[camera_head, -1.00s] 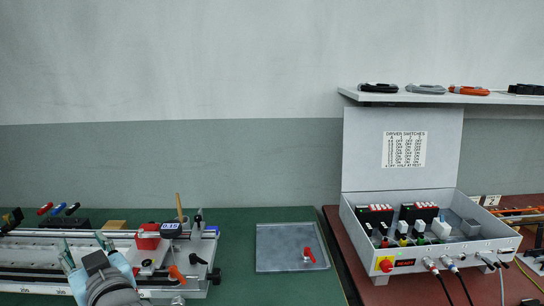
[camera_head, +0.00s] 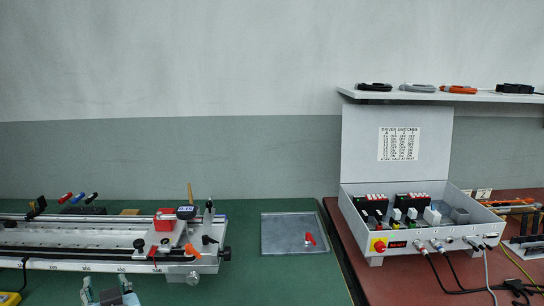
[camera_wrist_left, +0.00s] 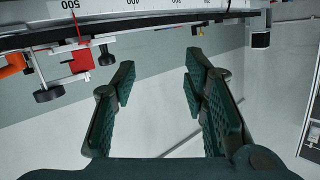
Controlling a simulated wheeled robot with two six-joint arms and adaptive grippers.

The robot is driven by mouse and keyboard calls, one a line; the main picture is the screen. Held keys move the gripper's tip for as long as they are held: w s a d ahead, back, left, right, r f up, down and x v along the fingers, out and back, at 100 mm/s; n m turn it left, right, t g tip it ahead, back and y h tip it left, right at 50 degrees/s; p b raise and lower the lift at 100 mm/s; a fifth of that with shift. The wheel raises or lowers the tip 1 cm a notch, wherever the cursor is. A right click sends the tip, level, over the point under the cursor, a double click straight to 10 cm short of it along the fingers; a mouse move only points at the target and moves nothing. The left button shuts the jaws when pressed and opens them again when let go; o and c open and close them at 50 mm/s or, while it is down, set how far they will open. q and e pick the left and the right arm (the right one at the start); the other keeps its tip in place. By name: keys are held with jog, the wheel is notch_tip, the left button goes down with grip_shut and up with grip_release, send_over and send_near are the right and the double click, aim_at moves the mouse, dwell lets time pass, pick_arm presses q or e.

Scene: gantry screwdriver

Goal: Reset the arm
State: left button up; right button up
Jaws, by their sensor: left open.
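My left gripper (camera_head: 110,291) is at the bottom left of the head view, in front of the gantry rail, with only its upper part in frame. In the left wrist view its two dark green ridged fingers (camera_wrist_left: 160,78) are apart with nothing between them. The rail shows upside down at the top of the wrist view (camera_wrist_left: 150,22), apart from the fingers. My right gripper is in neither view.
A grey tray (camera_head: 275,239) with a red-handled part (camera_head: 309,239) lies right of the gantry on the green bench. An open white control box (camera_head: 395,259) with cables stands on the red bench at right. A shelf (camera_head: 440,97) above it holds several tools.

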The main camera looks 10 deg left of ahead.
pick_arm(q)
jog(key=s+d+f+m+g+h, duration=0.1)
jog(key=s+d+f+m+h, duration=0.25)
jog(key=f, duration=0.45)
jog(key=s+d+f+m+g+h, duration=0.25)
jog(key=s+f, duration=0.25)
jog(key=f, duration=0.4)
jog(key=s+d+f+m+g+h, duration=0.1)
jog(key=s+d+f+g+h, duration=0.1)
jog(key=s+d+f, duration=0.4)
jog(key=s+d+f+m+g+h, duration=0.1)
jog(key=s+f+g+h, duration=0.15)
jog(key=s, duration=0.55)
jog(key=s+p+x, duration=0.1)
jog(key=p+x, duration=0.2)
jog(key=x, duration=0.4)
jog(key=s+a+f+p+x, duration=0.1)
jog(key=s+p+x, duration=0.15)
jog(key=x, duration=0.35)
jog(key=s+f+g+p, duration=0.1)
jog(key=s+f+p, duration=0.4)
jog(key=s, duration=0.9)
notch_tip(320, 180, down, 3)
jog(key=shift+s+a+f, duration=0.1)
jog(key=shift+s+a, duration=0.05)
jog(key=shift+a, duration=0.05)
